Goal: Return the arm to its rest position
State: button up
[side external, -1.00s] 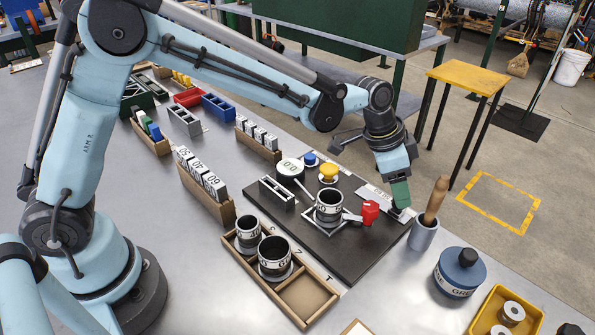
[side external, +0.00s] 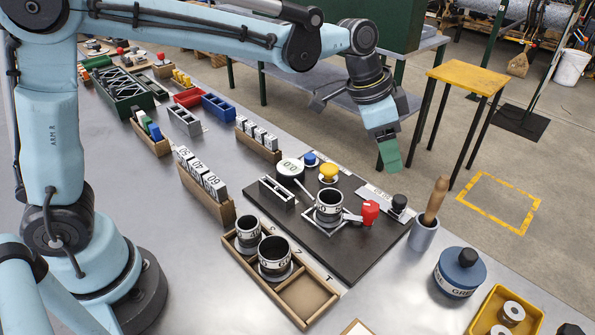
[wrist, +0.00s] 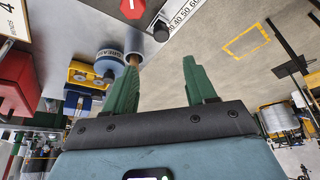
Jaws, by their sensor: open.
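My gripper (side external: 388,152) hangs in the air above the far right corner of the black board, with nothing in it. In the wrist view my gripper (wrist: 165,85) shows two green fingers spread apart with a clear gap. My pale blue arm reaches across the top of the side view from the left. The black board (side external: 345,262) carries a black-and-white cup (side external: 328,207) in a square frame, a red knob (side external: 370,212), a yellow button (side external: 328,171) and a black knob (side external: 399,203).
A wooden tray (side external: 305,298) holds two cups in front of the board. A grey holder with a wooden handle (side external: 424,232), a blue grease pot (side external: 459,273) and a yellow bin (side external: 490,311) stand to the right. Card racks (side external: 205,187) stand left. The air around my gripper is clear.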

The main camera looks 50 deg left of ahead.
jog(key=s+a+f+n+t+y, duration=0.1)
jog(key=s+a+n+t+y, duration=0.2)
jog(key=s+a+n, duration=0.6)
jog(key=s+a+t, duration=0.1)
jog(key=s+a, duration=0.6)
jog(key=a, duration=0.1)
jog(key=shift+s+f, duration=0.15)
jog(key=shift+s, duration=0.25)
jog(key=shift+o, duration=0.3)
jog(key=shift+a, duration=0.1)
